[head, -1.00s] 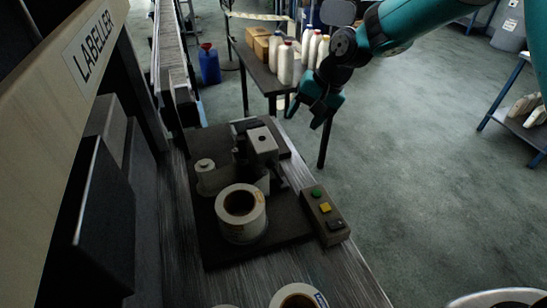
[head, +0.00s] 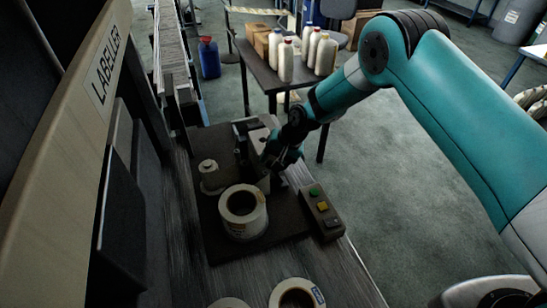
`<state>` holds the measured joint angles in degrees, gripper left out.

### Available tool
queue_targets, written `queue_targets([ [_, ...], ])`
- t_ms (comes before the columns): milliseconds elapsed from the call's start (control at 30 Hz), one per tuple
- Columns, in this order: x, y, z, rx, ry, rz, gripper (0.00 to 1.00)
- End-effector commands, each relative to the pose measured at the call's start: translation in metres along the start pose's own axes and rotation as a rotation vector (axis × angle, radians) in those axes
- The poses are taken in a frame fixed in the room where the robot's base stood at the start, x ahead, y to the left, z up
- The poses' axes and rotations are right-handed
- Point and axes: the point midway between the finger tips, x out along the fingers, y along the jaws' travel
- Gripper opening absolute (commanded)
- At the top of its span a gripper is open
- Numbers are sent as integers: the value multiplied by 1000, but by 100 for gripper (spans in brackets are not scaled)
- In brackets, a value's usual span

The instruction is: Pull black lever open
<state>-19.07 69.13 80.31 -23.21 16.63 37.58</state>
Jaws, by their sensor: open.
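My gripper (head: 274,162) is at the right side of the labelling unit (head: 258,146), close to its grey block. It is small and dark in this view. I cannot tell whether it touches anything. I cannot make out the black lever; the gripper and my teal arm cover part of the unit's right side. A large label roll (head: 242,212) sits on the unit's dark base plate (head: 262,246), in front of the grey block. A smaller roll (head: 209,175) stands to its left.
Loose rolls (head: 297,295) lie at the front. A side table (head: 262,76) with white bottles (head: 286,62) stands behind. The labeller frame (head: 72,110) rises at left.

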Motion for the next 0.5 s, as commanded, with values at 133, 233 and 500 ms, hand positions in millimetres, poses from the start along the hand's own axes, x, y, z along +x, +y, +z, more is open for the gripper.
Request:
queue_targets([
  [133,8,0,0,1,1,0,56],
  [233,10,0,0,1,1,0,56],
  [500,10,0,0,1,1,0,37],
])
